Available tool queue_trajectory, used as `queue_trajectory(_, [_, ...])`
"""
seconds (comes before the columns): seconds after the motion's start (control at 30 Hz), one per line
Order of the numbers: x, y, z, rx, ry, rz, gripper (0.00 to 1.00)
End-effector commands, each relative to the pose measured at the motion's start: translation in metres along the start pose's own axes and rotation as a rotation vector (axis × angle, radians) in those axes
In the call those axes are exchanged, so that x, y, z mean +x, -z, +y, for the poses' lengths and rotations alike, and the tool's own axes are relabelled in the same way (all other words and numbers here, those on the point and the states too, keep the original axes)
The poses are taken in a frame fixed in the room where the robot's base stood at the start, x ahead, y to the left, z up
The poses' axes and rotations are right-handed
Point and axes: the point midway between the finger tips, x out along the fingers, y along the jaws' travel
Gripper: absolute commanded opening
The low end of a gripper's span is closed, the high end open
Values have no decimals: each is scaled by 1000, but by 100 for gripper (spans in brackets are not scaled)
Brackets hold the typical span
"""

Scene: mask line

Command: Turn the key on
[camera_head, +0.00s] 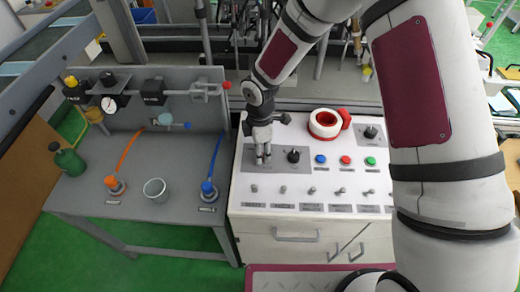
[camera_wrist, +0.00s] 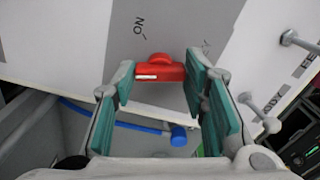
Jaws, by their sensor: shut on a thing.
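The red key (camera_wrist: 160,72) sits on a grey label plate (camera_wrist: 150,30) of the white control panel in the wrist view, with a white mark along its front edge. The plate reads "ON" above the key, with a second label to the right that I cannot read. My gripper (camera_wrist: 160,82) has its green-padded fingers on either side of the key, shut on it. In the head view my gripper (camera_head: 262,157) points down at the panel's left end, and the key is hidden there.
A grey bench (camera_head: 130,205) with hoses and a metal cup (camera_head: 155,190) stands left.

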Motion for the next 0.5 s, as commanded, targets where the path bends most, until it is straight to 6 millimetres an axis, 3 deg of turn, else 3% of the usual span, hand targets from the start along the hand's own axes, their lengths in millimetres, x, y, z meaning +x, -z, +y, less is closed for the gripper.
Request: queue_trajectory(0.5, [0,1,1,492,-2,1,12])
